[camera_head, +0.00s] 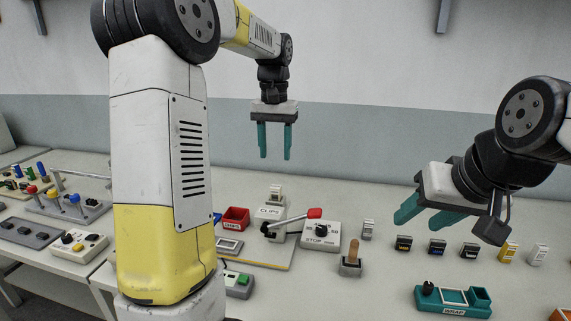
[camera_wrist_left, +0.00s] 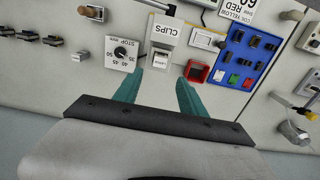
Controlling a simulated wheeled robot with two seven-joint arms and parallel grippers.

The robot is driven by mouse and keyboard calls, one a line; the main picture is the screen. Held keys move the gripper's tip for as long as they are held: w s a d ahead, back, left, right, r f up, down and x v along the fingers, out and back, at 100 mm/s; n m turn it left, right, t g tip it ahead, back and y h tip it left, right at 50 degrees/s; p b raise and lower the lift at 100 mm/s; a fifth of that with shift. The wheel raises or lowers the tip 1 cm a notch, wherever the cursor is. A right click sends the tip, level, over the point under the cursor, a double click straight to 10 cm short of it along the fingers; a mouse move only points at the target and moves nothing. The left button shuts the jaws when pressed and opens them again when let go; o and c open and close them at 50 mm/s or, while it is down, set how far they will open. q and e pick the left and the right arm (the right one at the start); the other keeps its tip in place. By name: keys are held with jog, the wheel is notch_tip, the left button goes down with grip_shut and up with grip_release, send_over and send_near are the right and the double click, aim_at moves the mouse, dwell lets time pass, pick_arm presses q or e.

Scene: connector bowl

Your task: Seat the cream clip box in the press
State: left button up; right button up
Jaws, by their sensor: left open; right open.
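A small cream box (camera_head: 275,192), which looks like the clip box, stands at the back of a white unit marked CLIPS (camera_head: 270,212); the box shows in the left wrist view (camera_wrist_left: 161,61). I cannot tell whether it is fully down in the unit. A lever with a red handle (camera_head: 314,213), likely the press's, is beside the unit. My left gripper (camera_head: 275,157) is open and empty, pointing down above the cream box; in the left wrist view its fingers (camera_wrist_left: 158,82) straddle the box's line, apart from it. My right gripper (camera_head: 421,220) is open and empty over the right side.
A STOP dial box (camera_head: 320,236) stands right of the lever, a red bin (camera_head: 235,218) left of the unit. A wooden-handled tool (camera_head: 353,255) stands in front. Several small blocks (camera_head: 437,247) line the right side. A teal fixture (camera_head: 453,300) is at the front right.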

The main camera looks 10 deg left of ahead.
pick_arm(q)
jog(key=s+r+t, duration=0.2)
jog(key=s+r, duration=0.2)
jog(key=s, duration=0.7)
jog(key=s+d+f+t+h, duration=0.2)
jog(key=s+f+t, duration=0.2)
jog(key=s, duration=0.9)
jog(key=shift+s, duration=0.15)
jog(key=shift+d+f, duration=0.1)
